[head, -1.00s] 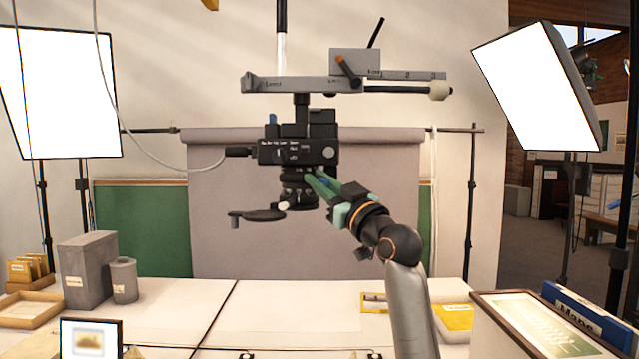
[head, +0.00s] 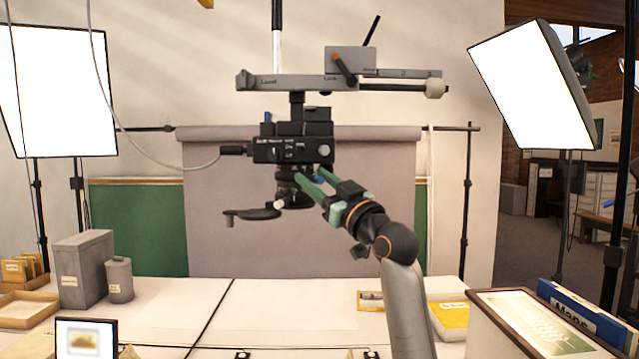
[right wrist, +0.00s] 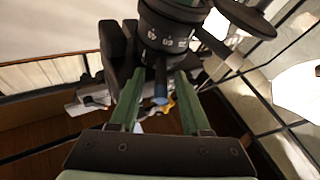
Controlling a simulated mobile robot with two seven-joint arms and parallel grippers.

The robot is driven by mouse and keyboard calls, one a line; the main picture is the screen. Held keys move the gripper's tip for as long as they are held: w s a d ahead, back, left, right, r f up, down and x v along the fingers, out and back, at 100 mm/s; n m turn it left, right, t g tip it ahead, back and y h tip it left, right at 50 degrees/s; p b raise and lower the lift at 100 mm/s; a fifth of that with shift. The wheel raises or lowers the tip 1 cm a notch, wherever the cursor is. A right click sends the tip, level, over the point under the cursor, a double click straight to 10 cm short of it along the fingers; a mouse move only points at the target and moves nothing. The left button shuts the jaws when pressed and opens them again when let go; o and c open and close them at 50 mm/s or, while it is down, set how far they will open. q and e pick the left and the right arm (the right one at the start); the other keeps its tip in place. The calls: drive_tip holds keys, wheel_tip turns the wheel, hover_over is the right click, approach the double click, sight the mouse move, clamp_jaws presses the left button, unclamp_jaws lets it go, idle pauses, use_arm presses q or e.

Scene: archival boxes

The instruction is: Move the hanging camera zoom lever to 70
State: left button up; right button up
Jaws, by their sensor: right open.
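The hanging camera (head: 292,150) is a black body under a grey rail, with its lens (head: 290,185) pointing down. In the right wrist view the lens ring (right wrist: 166,38) carries white numbers, too small to read surely. A second lever with a white tip (right wrist: 234,60) is right of the fingers. In the head view my right gripper (head: 310,176) is open at the lens's right side. My left gripper is out of view.
A cable (head: 205,165) runs from the camera to the left. The white table (head: 280,300) below has clear room in its middle; a grey box (head: 83,268) stands at left.

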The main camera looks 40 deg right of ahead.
drive_tip(key=b+v, duration=0.4)
drive_tip(key=v, duration=0.8)
drive_tip(key=shift+s, duration=0.25)
drive_tip(key=w+a+f+g+y+p, duration=0.15)
drive_tip(key=w+f, duration=0.25)
drive_tip(key=f, duration=0.4)
drive_tip(key=w+a+f+g+h, duration=0.15)
drive_tip(key=w+f, duration=0.25)
drive_tip(key=f, duration=0.5)
drive_tip(key=a+f+g+y+p, duration=0.1)
drive_tip(key=a+f+g, duration=0.15)
drive_tip(key=f, duration=0.65)
drive_tip(key=a+f+g+y, duration=0.1)
drive_tip(key=a+f, duration=0.2)
drive_tip(key=f, duration=0.6)
drive_tip(key=s+a+f+g+p, duration=0.15)
drive_tip(key=s+a+f, duration=0.25)
drive_tip(key=f, duration=0.4)
drive_tip(key=s+a+f+g, duration=0.2)
drive_tip(key=s+a+f, duration=0.15)
drive_tip(key=f, duration=0.45)
drive_tip(key=s+a+f+g+y, duration=0.1)
drive_tip(key=s+a+f, duration=0.4)
drive_tip(key=s, duration=0.3)
drive_tip(key=s+a+f+g+y+p, duration=0.1)
drive_tip(key=s+a+f+g, duration=0.1)
drive_tip(key=s+a+f, duration=0.3)
drive_tip(key=s+f, duration=0.2)
drive_tip(key=s, duration=0.2)
drive_tip(key=shift+a, duration=0.3)
